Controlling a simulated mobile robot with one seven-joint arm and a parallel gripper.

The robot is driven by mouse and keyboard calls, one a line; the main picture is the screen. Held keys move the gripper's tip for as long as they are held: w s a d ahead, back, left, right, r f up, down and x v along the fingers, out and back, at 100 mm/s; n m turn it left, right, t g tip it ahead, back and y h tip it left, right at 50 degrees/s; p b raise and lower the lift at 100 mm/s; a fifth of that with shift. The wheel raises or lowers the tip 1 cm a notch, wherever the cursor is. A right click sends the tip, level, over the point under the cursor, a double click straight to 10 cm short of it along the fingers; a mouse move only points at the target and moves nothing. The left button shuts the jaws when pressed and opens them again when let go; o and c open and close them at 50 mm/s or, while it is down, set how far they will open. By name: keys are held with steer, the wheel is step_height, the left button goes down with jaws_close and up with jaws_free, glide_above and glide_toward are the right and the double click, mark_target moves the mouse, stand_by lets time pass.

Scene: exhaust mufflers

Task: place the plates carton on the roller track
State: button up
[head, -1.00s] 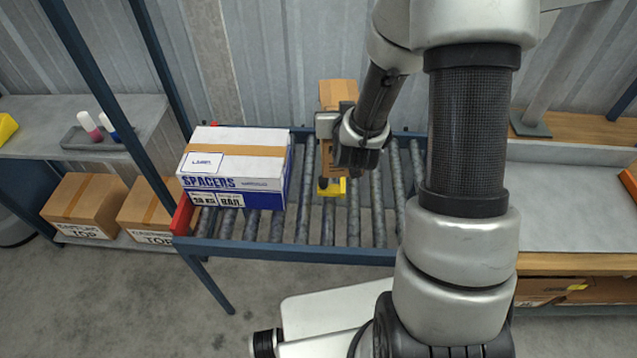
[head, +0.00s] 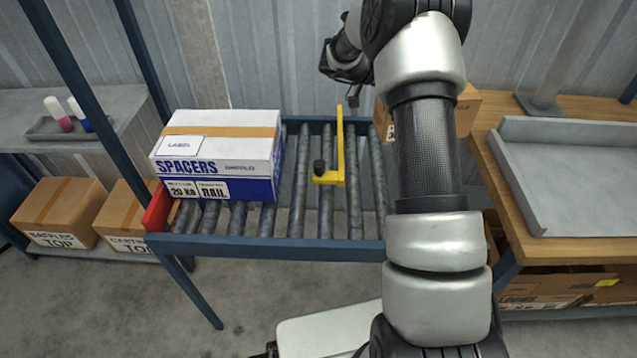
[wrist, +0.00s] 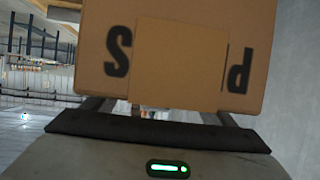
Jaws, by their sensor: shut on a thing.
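The wrist view shows a brown carton (wrist: 190,60) filling the top of the picture. Its printed letters look upside down, partly hidden by a plain brown patch, and fit PLATES. My gripper (wrist: 158,118) is shut on this carton, its fingers reaching under the near face. In the head view, a brown carton (head: 464,108), seemingly the same one, shows at the right end of the roller track (head: 300,244), partly hidden behind my arm. I cannot tell there whether it touches the rollers. The gripper's hold on it is hidden in that view.
A white and blue SPACERS carton (head: 220,150) stands on the left of the track. A yellow bracket (head: 338,150) with a black knob sits mid-track, with bare rollers around it. A wooden bench with a grey tray (head: 570,180) is at the right.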

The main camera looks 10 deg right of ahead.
steer(key=f, duration=0.1)
steer(key=f+m+g+b, duration=0.1)
steer(key=s+a+f+m+g, duration=0.1)
steer(key=shift+a+f, duration=0.1)
steer(key=shift+f, duration=0.25)
step_height(320, 180, down, 10)
steer(key=b, duration=0.2)
steer(key=shift+b, duration=0.35)
steer(key=shift+f, duration=0.1)
steer(key=o, duration=2.1)
steer(key=shift+f, duration=0.1)
